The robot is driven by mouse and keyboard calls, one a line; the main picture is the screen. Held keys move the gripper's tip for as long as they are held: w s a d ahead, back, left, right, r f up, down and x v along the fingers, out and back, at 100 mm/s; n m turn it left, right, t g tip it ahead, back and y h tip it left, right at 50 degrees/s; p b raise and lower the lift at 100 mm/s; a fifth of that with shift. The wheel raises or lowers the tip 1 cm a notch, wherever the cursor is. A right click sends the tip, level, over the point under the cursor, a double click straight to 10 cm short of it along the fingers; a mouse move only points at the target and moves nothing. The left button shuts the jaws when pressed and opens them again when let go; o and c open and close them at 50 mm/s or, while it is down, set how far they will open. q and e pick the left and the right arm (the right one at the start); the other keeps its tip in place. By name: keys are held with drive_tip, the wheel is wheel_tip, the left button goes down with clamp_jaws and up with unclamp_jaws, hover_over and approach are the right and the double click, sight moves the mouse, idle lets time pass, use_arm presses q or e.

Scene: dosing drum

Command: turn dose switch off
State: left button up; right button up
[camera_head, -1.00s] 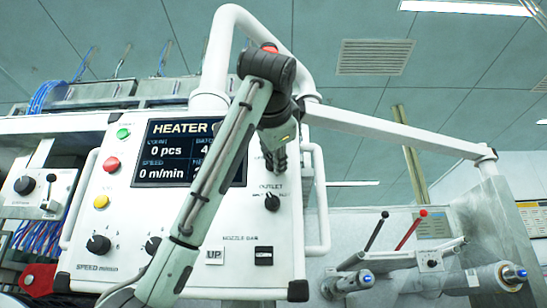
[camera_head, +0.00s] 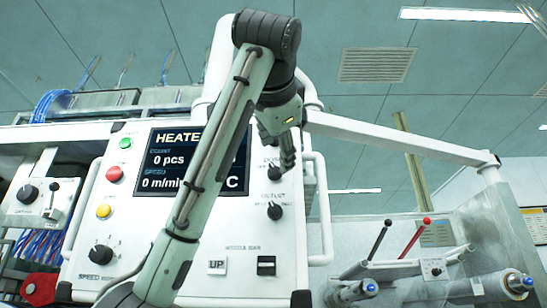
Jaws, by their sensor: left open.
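The dose switch (camera_head: 274,171) is a small dark knob under a partly covered "DOSE" label on the white control panel (camera_head: 130,268). It is partly hidden by my left gripper, and I cannot tell which way it points. My left gripper (camera_head: 288,162) is open and empty, with its dark fingers pointing down in front of the panel, just right of the switch. Whether the fingers touch the switch I cannot tell. My right gripper is not in view.
The outlet knob (camera_head: 274,211) sits below the dose switch. My left arm crosses the display (camera_head: 165,165). A white handle (camera_head: 322,210) runs along the panel's right edge. A white rail (camera_head: 400,138) extends right. Black and red levers (camera_head: 414,238) stand at the lower right.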

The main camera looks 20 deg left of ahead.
use_arm(q)
drive_tip(key=shift+v, duration=2.65)
drive_tip(key=shift+a+f, duration=0.1)
drive_tip(key=shift+a, duration=0.1)
